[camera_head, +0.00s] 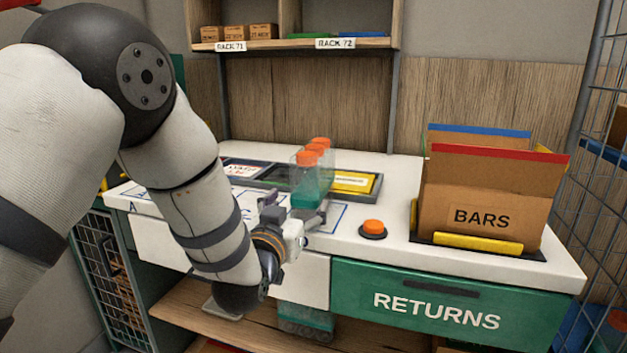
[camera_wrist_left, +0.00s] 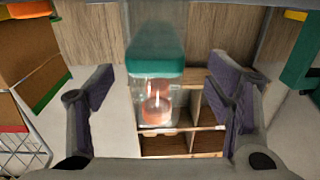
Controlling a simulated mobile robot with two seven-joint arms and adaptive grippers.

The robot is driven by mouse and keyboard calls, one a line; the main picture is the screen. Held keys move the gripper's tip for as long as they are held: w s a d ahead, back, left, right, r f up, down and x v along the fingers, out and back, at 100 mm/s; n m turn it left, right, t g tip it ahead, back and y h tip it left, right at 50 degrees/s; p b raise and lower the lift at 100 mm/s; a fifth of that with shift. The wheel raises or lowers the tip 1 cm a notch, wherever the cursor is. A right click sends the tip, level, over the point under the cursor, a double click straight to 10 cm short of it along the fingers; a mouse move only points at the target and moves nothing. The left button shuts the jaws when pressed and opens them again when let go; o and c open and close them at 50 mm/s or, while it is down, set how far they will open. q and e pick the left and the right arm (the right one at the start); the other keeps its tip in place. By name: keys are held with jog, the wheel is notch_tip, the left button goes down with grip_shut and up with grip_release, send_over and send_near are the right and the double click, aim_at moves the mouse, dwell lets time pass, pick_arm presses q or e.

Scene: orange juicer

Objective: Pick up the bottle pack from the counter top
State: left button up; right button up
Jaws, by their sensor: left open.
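The bottle pack (camera_head: 307,178), clear bottles with orange caps and a teal lower part, stands upright on the white counter top (camera_head: 388,190). My left gripper (camera_head: 292,212) is at the pack's near side, low by its teal base, with its fingers spread. In the left wrist view the pack (camera_wrist_left: 155,62) shows between the two open fingers of the left gripper (camera_wrist_left: 161,88), with a gap on each side. Part of the pack's base is hidden by the gripper in the head view. My right gripper is not in view.
A box marked BARS (camera_head: 482,200) stands on the counter's right. An orange button (camera_head: 373,227) is right of the gripper. A black tray with a yellow card (camera_head: 353,182) lies behind the pack. A green RETURNS drawer (camera_head: 440,303) is below. A wire cage (camera_head: 607,150) stands at right.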

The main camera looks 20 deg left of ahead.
pick_arm(q)
jog(key=w, duration=0.2)
jog(key=w+f, duration=0.1)
jog(key=w, duration=0.2)
jog(key=w+b, duration=0.1)
jog(key=w, duration=0.2)
jog(key=shift+d+f, duration=0.2)
jog(key=shift+r, duration=0.1)
jog(key=c, duration=1.3)
